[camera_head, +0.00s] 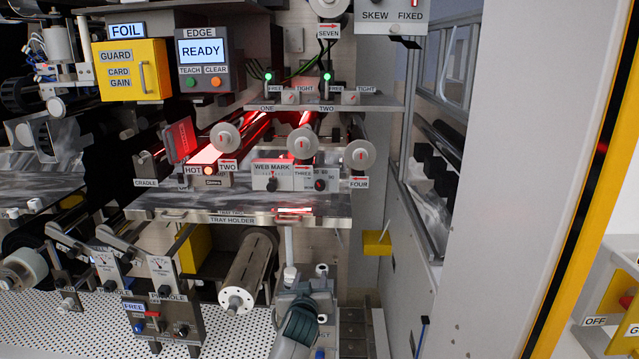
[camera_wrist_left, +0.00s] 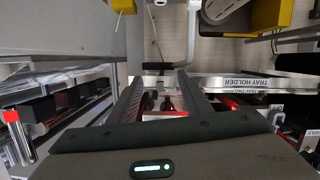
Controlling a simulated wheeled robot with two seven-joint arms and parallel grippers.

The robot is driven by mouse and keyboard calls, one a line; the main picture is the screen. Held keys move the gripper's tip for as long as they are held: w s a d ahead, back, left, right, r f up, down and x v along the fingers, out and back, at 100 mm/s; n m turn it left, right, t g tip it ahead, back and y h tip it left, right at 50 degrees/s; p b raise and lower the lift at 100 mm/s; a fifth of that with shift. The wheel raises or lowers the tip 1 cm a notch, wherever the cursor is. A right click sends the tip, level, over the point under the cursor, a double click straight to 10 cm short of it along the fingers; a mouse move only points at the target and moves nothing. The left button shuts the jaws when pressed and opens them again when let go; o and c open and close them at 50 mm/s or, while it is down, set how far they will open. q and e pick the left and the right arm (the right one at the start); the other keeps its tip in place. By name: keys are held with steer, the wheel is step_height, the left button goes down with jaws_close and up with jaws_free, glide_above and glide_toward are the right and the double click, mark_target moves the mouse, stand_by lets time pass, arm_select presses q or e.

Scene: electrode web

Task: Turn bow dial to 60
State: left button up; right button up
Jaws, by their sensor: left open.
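No dial marked BOW can be read in either view. Two small black knobs sit on the WEB MARK panel (camera_head: 272,170), one at its left (camera_head: 271,184) and one at its right (camera_head: 320,184), with no readable scale. My left gripper (camera_head: 305,272) comes up from the bottom centre of the head view, below the tray holder's front edge. In the left wrist view its two dark fingers (camera_wrist_left: 161,80) are apart with no held object visible between them. My right gripper is in neither view.
The tray holder (camera_head: 180,214) crosses just above my left gripper; it also shows upside down in the left wrist view (camera_wrist_left: 235,83). A metal roller (camera_head: 250,272) lies left of the gripper. A yellow block (camera_head: 377,243) hangs to its right. A grey cabinet wall (camera_head: 510,180) bounds the right.

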arm_select(q)
step_height(320, 180, up, 19)
steer(key=w+d+n+t, duration=0.1)
steer(key=w+t, duration=0.1)
steer(key=shift+w+r+t+p, duration=0.15)
steer(key=shift+t+p, duration=0.15)
steer(key=shift+p, duration=0.1)
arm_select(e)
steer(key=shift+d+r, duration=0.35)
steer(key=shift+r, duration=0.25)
arm_select(q)
steer(key=shift+d, duration=0.15)
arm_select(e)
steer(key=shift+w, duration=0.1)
